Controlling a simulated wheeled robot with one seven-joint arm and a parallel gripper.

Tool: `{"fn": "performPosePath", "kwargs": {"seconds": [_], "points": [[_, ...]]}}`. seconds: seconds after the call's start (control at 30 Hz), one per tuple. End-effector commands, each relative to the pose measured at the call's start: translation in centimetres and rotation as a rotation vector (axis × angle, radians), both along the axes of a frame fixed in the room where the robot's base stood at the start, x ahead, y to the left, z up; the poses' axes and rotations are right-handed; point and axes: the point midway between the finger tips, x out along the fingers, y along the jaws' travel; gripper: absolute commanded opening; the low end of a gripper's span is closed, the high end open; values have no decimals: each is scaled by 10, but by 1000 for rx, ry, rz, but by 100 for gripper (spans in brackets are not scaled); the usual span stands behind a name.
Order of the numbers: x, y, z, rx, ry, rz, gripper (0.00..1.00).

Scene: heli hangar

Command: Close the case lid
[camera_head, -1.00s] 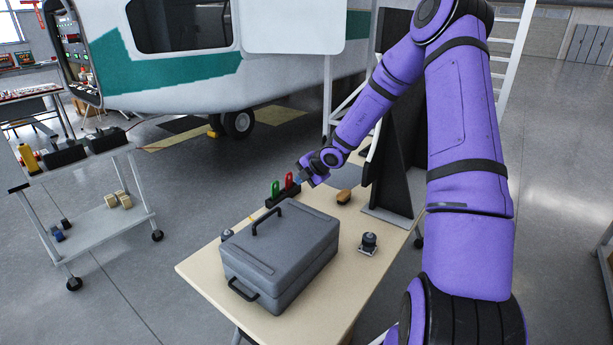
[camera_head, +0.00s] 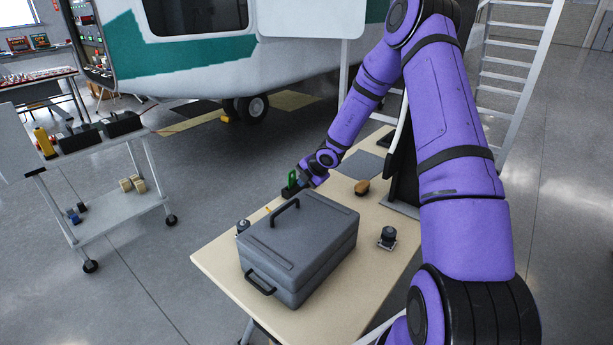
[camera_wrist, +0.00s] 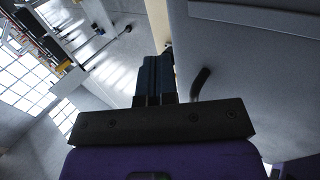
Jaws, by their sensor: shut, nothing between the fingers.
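The grey case (camera_head: 298,247) sits on the beige table with its lid (camera_head: 303,228) down flat on the body. A dark handle (camera_head: 284,212) stands on the lid, and another handle (camera_head: 260,283) is on the near side. My gripper (camera_head: 300,187) is beyond the far edge of the case, near the small rack. In the wrist view my gripper's fingers (camera_wrist: 155,78) are together and empty, with the grey case surface (camera_wrist: 255,85) at right and its dark handle (camera_wrist: 200,83) beside the fingers. Whether the fingers touch the case cannot be told.
A green-handled tool (camera_head: 292,178) stands in the rack behind the case. A brush (camera_head: 362,187) and a black knob-like part (camera_head: 387,236) lie right of it on the table (camera_head: 225,268). A white cart (camera_head: 120,210) stands at left. A black upright panel stands behind my arm.

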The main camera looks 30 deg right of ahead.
Motion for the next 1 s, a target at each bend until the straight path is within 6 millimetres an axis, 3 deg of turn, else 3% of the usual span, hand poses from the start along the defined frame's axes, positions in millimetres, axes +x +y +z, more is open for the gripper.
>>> {"fn": "performPosePath", "kwargs": {"seconds": [0.5, 1.0], "points": [[18, 9, -51, 1, 0, 1, 0], [20, 11, -60, 1, 1, 1, 0]]}}
